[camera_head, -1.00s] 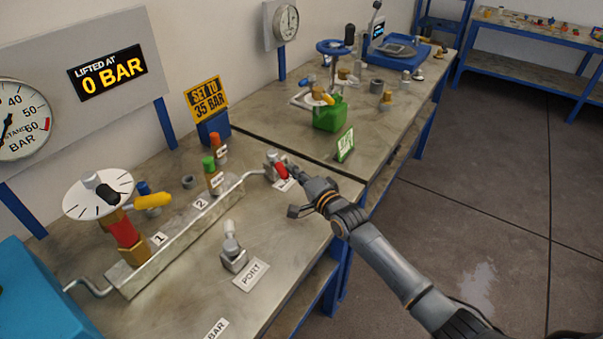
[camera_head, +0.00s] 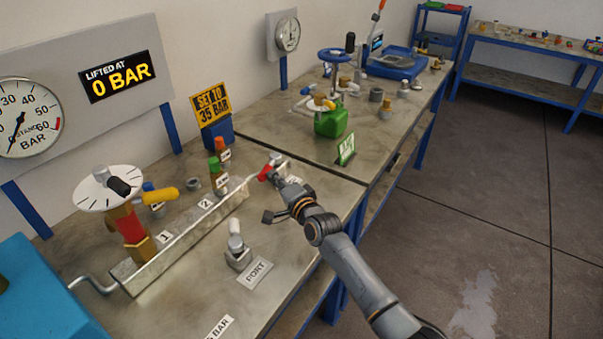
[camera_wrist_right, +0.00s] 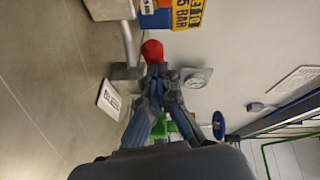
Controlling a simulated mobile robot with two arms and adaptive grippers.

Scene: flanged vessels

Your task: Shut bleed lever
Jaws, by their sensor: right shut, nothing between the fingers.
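The red bleed lever (camera_head: 264,172) sits on a small metal valve (camera_head: 276,159) at the far end of the pipe, and its red grip points left and toward the front edge. My right gripper (camera_head: 278,180) is shut and empty, just beside the lever. In the right wrist view the red grip (camera_wrist_right: 152,50) stands right at the closed fingertips (camera_wrist_right: 157,70); I cannot tell if they touch. A white tag lettered BLEED (camera_wrist_right: 109,99) lies near the valve. My left gripper is out of view.
A manifold rail (camera_head: 190,240) with a dial-topped valve (camera_head: 110,188) runs along the bench at left. A PORT label (camera_head: 255,272) and fitting (camera_head: 237,255) lie in front. A green-based device (camera_head: 331,124) stands behind. The display reads 0 BAR (camera_head: 122,77).

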